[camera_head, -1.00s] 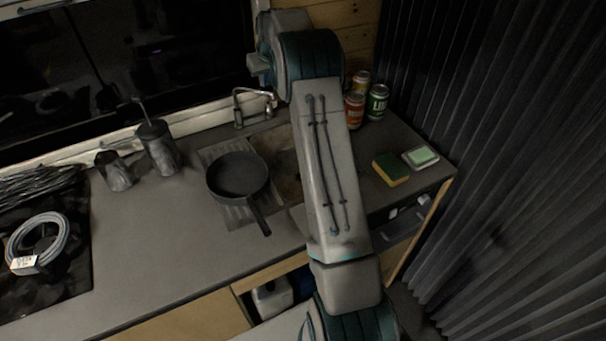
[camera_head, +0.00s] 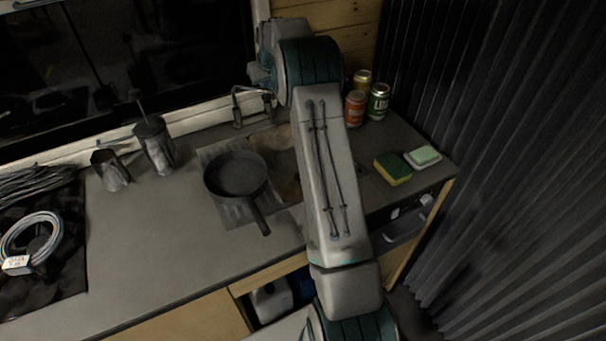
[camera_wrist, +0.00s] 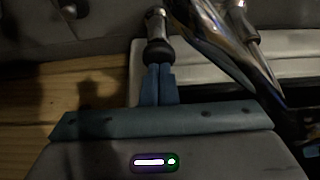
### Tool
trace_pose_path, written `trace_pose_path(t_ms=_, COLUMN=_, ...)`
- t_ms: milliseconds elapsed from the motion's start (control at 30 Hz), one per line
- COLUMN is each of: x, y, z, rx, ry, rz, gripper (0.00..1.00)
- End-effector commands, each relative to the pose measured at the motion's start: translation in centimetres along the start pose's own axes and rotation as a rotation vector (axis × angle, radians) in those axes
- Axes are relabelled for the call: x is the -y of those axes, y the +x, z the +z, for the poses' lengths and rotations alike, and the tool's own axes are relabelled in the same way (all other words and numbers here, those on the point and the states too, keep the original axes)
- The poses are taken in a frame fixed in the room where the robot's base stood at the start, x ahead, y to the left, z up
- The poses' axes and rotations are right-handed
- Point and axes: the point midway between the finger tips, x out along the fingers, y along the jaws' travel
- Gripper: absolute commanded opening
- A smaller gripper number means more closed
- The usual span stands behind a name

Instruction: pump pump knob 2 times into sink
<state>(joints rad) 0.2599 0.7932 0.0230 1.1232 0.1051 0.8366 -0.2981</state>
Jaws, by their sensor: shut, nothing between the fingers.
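The pump knob (camera_wrist: 157,52) shows in the wrist view as a dark rounded cap on a short chrome post. My gripper (camera_wrist: 158,70) has its two blue fingers together, with tips right at the knob; I cannot tell whether they touch. Nothing is between the fingers. In the head view my gripper (camera_head: 262,76) is low over the back of the counter, beside the tap (camera_head: 238,110), and its fingertips are not clear. The chrome tap pipe (camera_wrist: 222,42) crosses the wrist view to the right of the knob. The sink (camera_head: 284,178) is partly hidden by my arm and a pan.
A black pan (camera_head: 237,175) rests over the sink's left side. Several cans (camera_head: 355,108), a sponge (camera_head: 393,168) and a soap dish (camera_head: 423,158) are right of my arm. The front-left counter (camera_head: 160,240) is clear.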

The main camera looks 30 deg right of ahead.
Motion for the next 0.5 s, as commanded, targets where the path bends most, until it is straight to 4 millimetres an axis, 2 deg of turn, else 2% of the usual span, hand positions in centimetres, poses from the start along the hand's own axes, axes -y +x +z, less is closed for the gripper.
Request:
trace_pose_path(t_ms=233, x=0.0, y=0.1, z=0.2, rx=0.007, ry=0.0, rz=-0.001, gripper=0.0)
trace_pose_path(t_ms=500, x=0.0, y=-1.3, z=-0.4, rx=0.006, ry=0.0, rz=-0.001, gripper=0.0)
